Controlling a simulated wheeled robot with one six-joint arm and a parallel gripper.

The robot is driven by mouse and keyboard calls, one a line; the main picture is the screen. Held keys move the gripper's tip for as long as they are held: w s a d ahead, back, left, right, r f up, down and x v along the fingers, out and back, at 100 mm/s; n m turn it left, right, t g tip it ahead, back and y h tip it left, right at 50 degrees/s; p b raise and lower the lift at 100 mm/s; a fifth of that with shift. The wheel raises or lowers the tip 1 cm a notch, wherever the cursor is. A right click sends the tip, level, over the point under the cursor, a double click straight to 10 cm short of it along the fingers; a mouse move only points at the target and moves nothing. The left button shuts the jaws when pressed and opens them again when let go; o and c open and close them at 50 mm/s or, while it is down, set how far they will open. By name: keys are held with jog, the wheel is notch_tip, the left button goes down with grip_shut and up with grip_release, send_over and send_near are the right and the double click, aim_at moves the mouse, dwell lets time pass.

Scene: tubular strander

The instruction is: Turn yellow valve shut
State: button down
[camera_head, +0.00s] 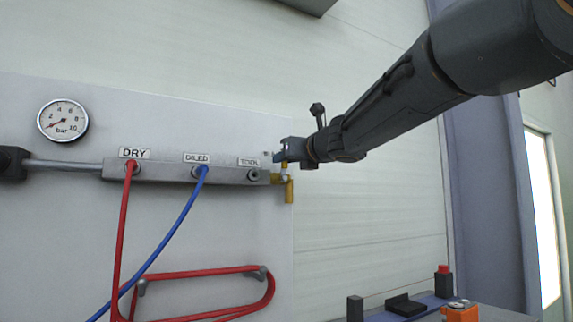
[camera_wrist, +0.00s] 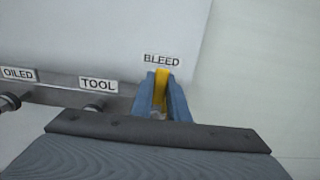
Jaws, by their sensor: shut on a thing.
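The yellow valve (camera_head: 284,168) sits at the right end of the grey manifold bar, with a brass-coloured outlet (camera_head: 289,190) pointing down. In the wrist view its yellow handle (camera_wrist: 162,86) stands between my blue fingers, below the BLEED label (camera_wrist: 162,60). My gripper (camera_head: 282,153) reaches in from the right and is shut on the handle; it also shows in the wrist view (camera_wrist: 162,92). The fingers hide part of the handle and the valve body. The handle's exact angle to the pipe is hard to tell.
The manifold bar (camera_head: 228,174) carries DRY, OILED and TOOL ports. A red hose (camera_head: 121,230) and a blue hose (camera_head: 177,223) hang from it. A pressure gauge (camera_head: 63,120) is upper left. A bench (camera_head: 490,312) with small items stands lower right. The wall right of the panel is clear.

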jog(key=shift+a+f, duration=0.1)
dwell(0.3)
jog(key=c, duration=1.7)
grip_release()
jog(key=v, duration=0.8)
jog(key=shift+w, duration=0.1)
